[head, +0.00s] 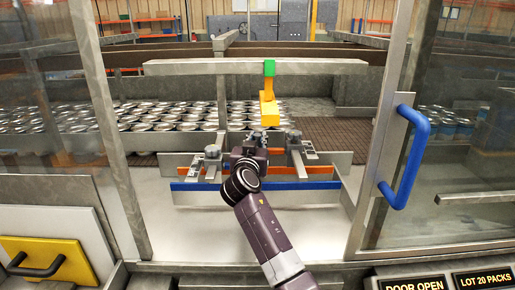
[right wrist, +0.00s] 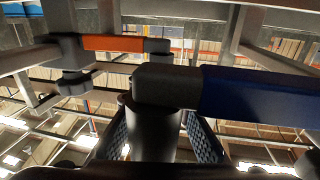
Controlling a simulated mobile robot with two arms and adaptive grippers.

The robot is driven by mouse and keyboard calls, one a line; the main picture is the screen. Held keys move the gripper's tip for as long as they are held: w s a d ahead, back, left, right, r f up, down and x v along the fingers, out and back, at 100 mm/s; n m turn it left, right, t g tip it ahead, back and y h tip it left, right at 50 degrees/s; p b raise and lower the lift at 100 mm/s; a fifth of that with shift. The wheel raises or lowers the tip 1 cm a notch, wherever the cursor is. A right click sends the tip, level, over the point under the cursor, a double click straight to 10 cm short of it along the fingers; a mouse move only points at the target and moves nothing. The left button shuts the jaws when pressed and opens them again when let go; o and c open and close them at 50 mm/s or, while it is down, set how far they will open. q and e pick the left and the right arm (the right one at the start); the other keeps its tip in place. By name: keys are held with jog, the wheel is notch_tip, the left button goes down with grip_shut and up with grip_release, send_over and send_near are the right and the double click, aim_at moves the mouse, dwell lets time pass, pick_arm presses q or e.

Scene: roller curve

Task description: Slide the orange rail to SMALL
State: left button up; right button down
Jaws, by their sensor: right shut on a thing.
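The orange rail (head: 281,173) runs left to right behind a blue rail (head: 315,185) in the head view. My right gripper (head: 249,152) is at the middle of the rails and hides part of both. In the right wrist view its two fingers close around a dark post (right wrist: 153,128). A dark block joins the top of this post, beside the blue rail (right wrist: 255,97). The orange rail (right wrist: 112,43) also shows there, farther off and apart from the fingers. No SMALL mark can be read. My left gripper is out of view.
Grey knobs on brackets stand left (head: 212,152) and right (head: 293,137) of my gripper. Several cans (head: 180,115) fill the conveyor behind. A grey crossbar (head: 200,67) spans above, with a yellow part (head: 269,108) hanging from it. A door with a blue handle (head: 408,155) is at right.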

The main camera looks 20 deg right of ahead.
jog(key=shift+r, duration=0.2)
jog(key=c, duration=2.1)
grip_release()
jog(key=o, duration=0.3)
jog(key=shift+w+f, duration=0.2)
jog(key=shift+w, duration=0.05)
jog(key=shift+o, duration=0.2)
jog(key=shift+s, duration=0.15)
jog(key=v, duration=1.1)
jog(key=shift+s+a, duration=0.2)
jog(key=shift+s, duration=0.15)
